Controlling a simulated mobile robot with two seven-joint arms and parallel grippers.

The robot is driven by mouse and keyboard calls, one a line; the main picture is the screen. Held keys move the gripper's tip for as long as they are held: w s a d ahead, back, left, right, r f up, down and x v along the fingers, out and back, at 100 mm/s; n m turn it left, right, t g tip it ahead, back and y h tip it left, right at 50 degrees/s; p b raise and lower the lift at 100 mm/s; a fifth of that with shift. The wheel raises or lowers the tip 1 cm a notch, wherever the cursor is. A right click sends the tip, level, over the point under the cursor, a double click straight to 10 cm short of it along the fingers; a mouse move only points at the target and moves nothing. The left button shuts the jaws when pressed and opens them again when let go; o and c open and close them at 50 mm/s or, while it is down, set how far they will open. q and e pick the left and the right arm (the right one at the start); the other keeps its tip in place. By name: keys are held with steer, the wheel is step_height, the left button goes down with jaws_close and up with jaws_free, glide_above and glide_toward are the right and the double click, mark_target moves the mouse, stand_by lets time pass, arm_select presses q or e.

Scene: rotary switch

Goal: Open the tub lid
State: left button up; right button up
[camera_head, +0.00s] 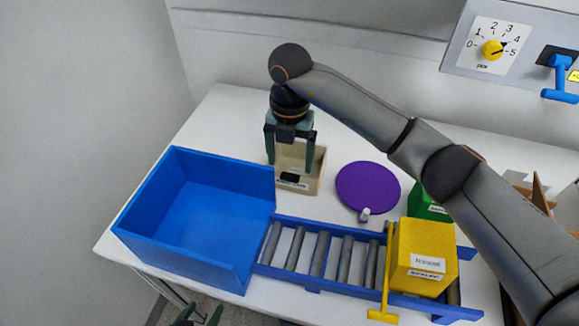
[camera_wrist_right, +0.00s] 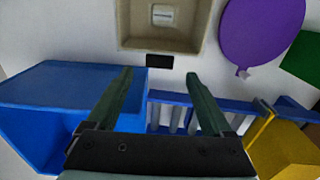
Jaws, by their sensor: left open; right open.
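A beige square tub (camera_head: 317,170) stands on the table right of the blue bin, with a small label on its front. In the right wrist view the tub (camera_wrist_right: 197,30) looks open-topped, with a pale block inside and a black tab (camera_wrist_right: 159,61) at its near edge. I cannot make out a separate lid on it. My right gripper (camera_head: 290,163) points down over the tub, open and empty; its fingers (camera_wrist_right: 159,75) spread either side of the black tab, seemingly apart from it. My left gripper (camera_head: 200,316) shows only its open fingertips at the bottom edge.
A blue bin (camera_head: 150,205) and a roller conveyor (camera_head: 312,283) carrying a yellow box (camera_head: 415,243) lie in front. A purple disc (camera_head: 367,186), a green box (camera_head: 428,207) and a wall panel with a yellow dial (camera_head: 492,49) and blue lever (camera_head: 560,78) are to the right.

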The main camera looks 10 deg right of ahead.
mark_target(290, 177)
steer(key=shift+f, duration=2)
steer(key=shift+c, duration=0.3)
jaws_close()
